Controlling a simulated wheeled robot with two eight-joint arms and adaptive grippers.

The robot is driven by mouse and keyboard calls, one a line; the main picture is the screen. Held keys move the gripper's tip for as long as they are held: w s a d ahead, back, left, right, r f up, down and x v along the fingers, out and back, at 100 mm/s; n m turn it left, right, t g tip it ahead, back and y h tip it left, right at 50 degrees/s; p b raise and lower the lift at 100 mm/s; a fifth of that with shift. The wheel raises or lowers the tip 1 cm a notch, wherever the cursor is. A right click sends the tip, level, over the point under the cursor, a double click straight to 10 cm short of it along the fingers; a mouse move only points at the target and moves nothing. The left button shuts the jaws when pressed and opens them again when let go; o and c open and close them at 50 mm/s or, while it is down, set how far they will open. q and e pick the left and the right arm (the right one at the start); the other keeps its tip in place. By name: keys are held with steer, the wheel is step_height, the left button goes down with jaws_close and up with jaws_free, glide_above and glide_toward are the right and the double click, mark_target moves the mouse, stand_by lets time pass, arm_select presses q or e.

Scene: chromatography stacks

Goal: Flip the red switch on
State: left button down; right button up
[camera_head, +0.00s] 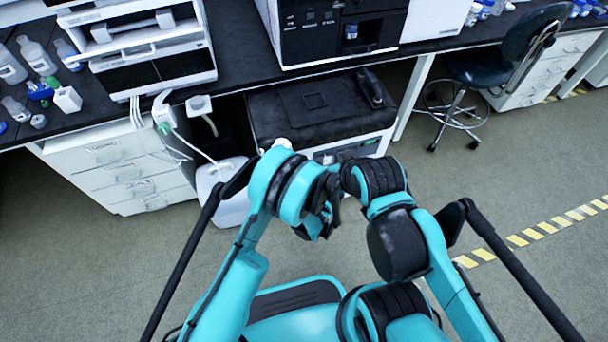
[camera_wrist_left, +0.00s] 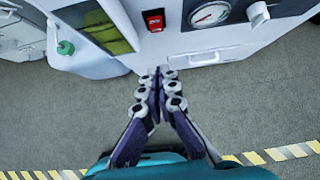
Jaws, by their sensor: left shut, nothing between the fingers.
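The red switch (camera_wrist_left: 153,20) sits in a dark frame on the white front panel of a machine in the left wrist view. I cannot tell from its face which way it is set. My left gripper (camera_wrist_left: 163,76) is shut and empty, its fingertips close together below the switch in the picture, apart from it. In the head view the machine (camera_head: 318,108) stands under the bench with a black top; my arms cover part of its front and the switch is hidden. My right arm shows there, but its gripper cannot be made out.
A round gauge (camera_wrist_left: 210,14) and a knob (camera_wrist_left: 258,14) sit right of the switch. White drawers (camera_head: 120,170) stand at left, a stool (camera_head: 478,75) at right. The floor in front is clear.

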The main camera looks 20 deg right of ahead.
arm_select(q)
steer(key=shift+s+f, duration=0.25)
steer(key=shift+f, duration=0.1)
steer(key=w+r+b+x, duration=0.1)
steer(key=w+x, duration=0.1)
steer(key=x, duration=1)
steer(key=shift+w, duration=0.4)
steer(key=shift+r, duration=0.1)
